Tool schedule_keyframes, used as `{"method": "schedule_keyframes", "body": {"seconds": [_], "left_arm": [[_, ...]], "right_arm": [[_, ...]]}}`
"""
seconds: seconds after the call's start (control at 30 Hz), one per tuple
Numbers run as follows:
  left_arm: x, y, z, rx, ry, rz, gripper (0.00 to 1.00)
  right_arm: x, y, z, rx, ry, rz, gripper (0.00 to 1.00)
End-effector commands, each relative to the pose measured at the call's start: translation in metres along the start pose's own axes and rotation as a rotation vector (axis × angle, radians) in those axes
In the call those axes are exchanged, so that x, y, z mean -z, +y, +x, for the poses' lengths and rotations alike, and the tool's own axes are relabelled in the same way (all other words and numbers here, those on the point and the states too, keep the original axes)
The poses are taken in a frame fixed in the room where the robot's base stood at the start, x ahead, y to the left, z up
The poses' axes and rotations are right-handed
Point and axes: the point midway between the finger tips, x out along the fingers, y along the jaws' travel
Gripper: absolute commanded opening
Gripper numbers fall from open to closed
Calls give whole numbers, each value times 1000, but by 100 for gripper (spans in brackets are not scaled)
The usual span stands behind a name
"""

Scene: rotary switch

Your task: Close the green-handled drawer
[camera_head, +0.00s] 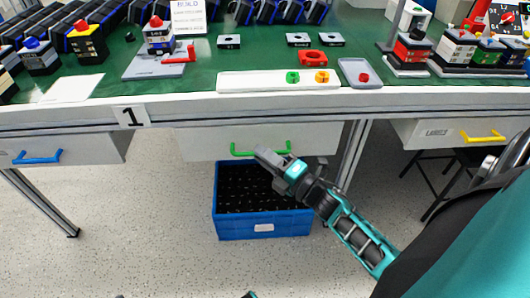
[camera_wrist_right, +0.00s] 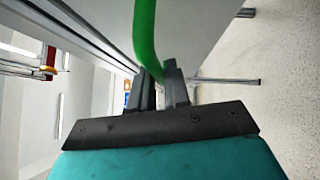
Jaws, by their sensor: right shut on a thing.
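The green handle (camera_head: 240,153) is on the pale front of the middle drawer (camera_head: 210,143), under the workbench. My right gripper (camera_head: 272,156) is at the right part of this handle, its arm reaching in from the lower right. In the right wrist view the green handle (camera_wrist_right: 145,35) runs down between the two dark fingers of my right gripper (camera_wrist_right: 162,88), which is shut on it. The drawer front (camera_wrist_right: 190,35) shows beside the handle there. How far the drawer stands out from the bench cannot be told clearly.
A blue crate (camera_head: 262,227) with dark contents stands on the floor under the drawer. A blue-handled drawer (camera_head: 85,150) is at left and a yellow-handled drawer (camera_head: 425,133) at right. The green bench top (camera_head: 260,55) carries switch parts and trays. A metal leg (camera_head: 352,155) stands right of the drawer.

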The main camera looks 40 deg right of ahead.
Motion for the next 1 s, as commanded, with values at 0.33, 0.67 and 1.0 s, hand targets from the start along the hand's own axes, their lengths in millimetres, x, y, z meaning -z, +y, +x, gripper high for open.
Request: {"method": "schedule_keyframes", "body": {"seconds": [0.33,0.67,1.0], "left_arm": [[-2,0,-1,1,-3,0,38],[0,0,-2,0,-1,1,38],[9,0,-6,3,11,3,38]], "right_arm": [[-5,1,3,0,-12,-4,36],[-4,1,-2,1,-9,-2,38],[-3,1,-64,5,-10,0,38]]}}
